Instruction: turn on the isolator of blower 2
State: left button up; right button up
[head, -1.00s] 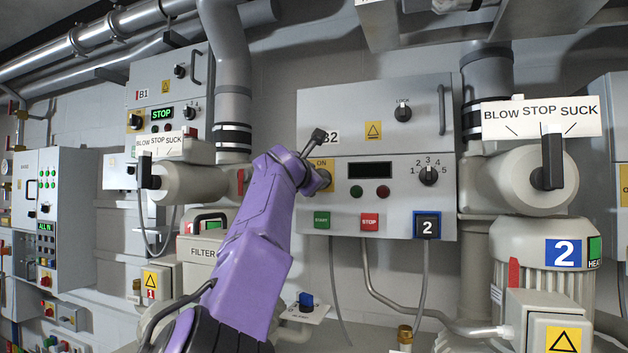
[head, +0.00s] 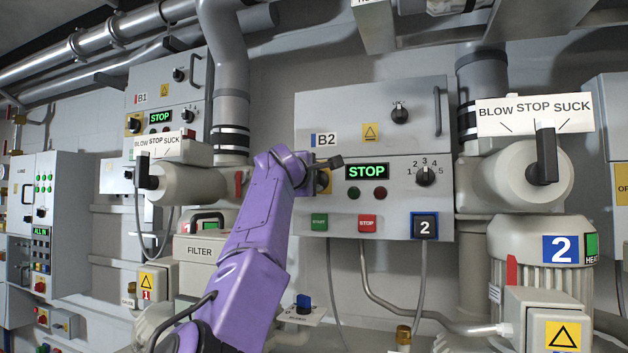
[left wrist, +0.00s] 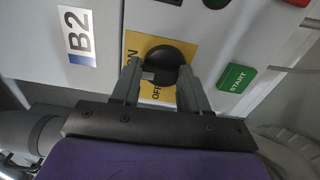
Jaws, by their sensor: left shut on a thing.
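The blower 2 control box (head: 385,215), labelled B2, is on the wall ahead. Its isolator, a black knob (left wrist: 165,62) on a yellow plate (left wrist: 133,45) marked ON and OFF, shows in the left wrist view. In the head view my gripper mostly hides the knob, and only part of the yellow plate (head: 324,182) shows. My left gripper (left wrist: 158,85) has a finger on each side of the knob and is shut on it. The box's display (head: 367,171) is lit with green STOP. My right gripper is not in view.
Below are a green START button (head: 319,222) and a red STOP button (head: 367,224). A selector knob (head: 426,176) is at the right of the box. Blower 2's BLOW/STOP/SUCK valve lever (head: 546,158) stands upright further right. The B1 box (head: 150,115) is at the left.

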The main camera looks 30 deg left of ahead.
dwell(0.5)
pick_arm(q)
jog(key=o, duration=1.1)
jog(key=shift+c, duration=0.2)
jog(key=b+v, duration=0.7)
jog(key=v, duration=0.3)
jog(key=shift+s+b, duration=0.15)
jog(key=shift+b, duration=0.2)
jog(key=shift+d, duration=0.1)
jog(key=shift+f+m, duration=0.1)
jog(key=shift+m, duration=0.2)
